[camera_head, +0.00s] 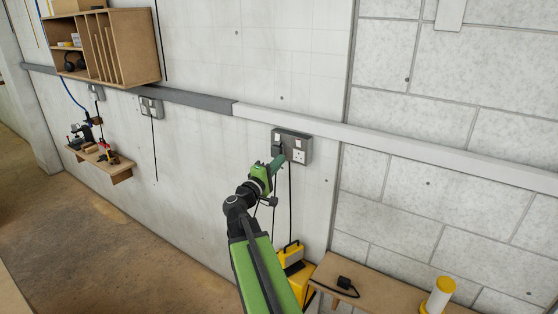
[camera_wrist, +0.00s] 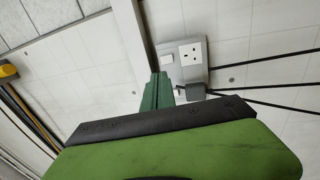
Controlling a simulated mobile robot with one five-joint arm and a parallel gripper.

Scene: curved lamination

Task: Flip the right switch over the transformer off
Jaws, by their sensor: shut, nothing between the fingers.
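A grey double socket plate (camera_head: 304,141) is fixed to the wall, above the yellow transformer (camera_head: 297,268). Its right socket (camera_head: 299,156) is empty. A black plug sits on its left side, with a dark cable hanging below. In the wrist view the plate (camera_wrist: 203,72) shows a white socket (camera_wrist: 190,52), a small switch (camera_wrist: 168,58) beside it, and the black plug (camera_wrist: 192,92). The switch positions are too small to tell. My gripper (camera_head: 279,162) is shut and empty, its green fingertips (camera_wrist: 160,77) close to the plate's lower edge. I cannot tell whether they touch it.
A pale trunking (camera_head: 400,140) runs along the wall above the plate. A wooden bench (camera_head: 385,295) with a yellow-and-white cylinder (camera_head: 439,295) stands at lower right. A wall shelf (camera_head: 125,45) and small ledge (camera_head: 120,176) are at left. The floor at left is clear.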

